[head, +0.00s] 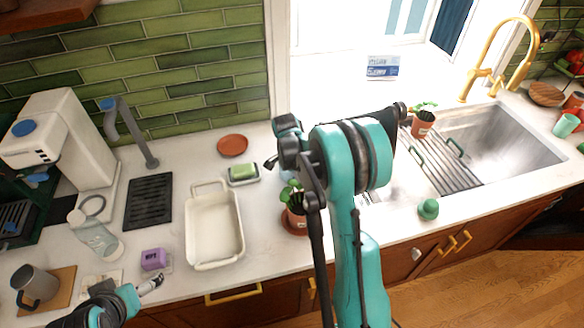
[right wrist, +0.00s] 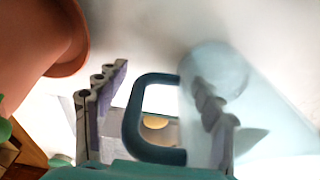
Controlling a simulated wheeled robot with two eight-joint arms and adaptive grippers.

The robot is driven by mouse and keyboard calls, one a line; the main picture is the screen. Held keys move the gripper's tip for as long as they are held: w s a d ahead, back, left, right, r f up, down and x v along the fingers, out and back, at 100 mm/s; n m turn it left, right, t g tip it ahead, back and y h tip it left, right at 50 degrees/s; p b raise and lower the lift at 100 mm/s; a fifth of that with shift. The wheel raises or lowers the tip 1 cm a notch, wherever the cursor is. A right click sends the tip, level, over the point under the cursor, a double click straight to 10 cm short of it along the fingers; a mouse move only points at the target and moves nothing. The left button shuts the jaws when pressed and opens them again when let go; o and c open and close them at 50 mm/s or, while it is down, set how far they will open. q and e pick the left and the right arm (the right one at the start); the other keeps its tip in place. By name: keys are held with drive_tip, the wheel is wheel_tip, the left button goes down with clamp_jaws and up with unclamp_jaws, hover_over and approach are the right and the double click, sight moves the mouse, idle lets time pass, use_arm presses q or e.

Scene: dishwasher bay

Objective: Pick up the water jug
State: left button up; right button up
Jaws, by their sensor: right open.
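The water jug (right wrist: 265,100) is translucent pale blue with a dark teal handle (right wrist: 134,118) in the right wrist view. My right gripper (right wrist: 155,105) is open, with one finger on each side of the handle. The right finger overlaps the jug's clear wall; I cannot tell whether it touches it. In the head view only a bluish bit of the jug (head: 289,178) shows; my right arm hides most of it. My right gripper (head: 272,162) is also mostly hidden there. My left gripper (head: 152,284) is low at the left, beside a purple block, its jaws too small to judge.
A terracotta plant pot (head: 295,222) stands close by; terracotta also shows in the right wrist view (right wrist: 40,35). A green sponge on a dish (head: 243,180), a white baking dish (head: 214,255) and a red saucer (head: 232,145) lie left. The sink (head: 510,140) is right.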

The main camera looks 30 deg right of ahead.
clamp_jaws()
drive_tip(key=shift+r, duration=0.15)
idle(0.4)
drive_tip(key=shift+r, duration=0.65)
wheel_tip(320, 180, up, 3)
drive_tip(key=shift+f+p, duration=0.15)
drive_tip(key=shift+p, duration=0.45)
drive_tip(key=s+d+r+p, duration=0.2)
drive_tip(key=s+d+r, duration=0.4)
drive_tip(key=s+d, duration=0.1)
drive_tip(key=shift+s+d+r, duration=0.35)
drive_tip(key=shift+s+d, duration=0.05)
drive_tip(key=shift+s, duration=0.35)
idle(1.8)
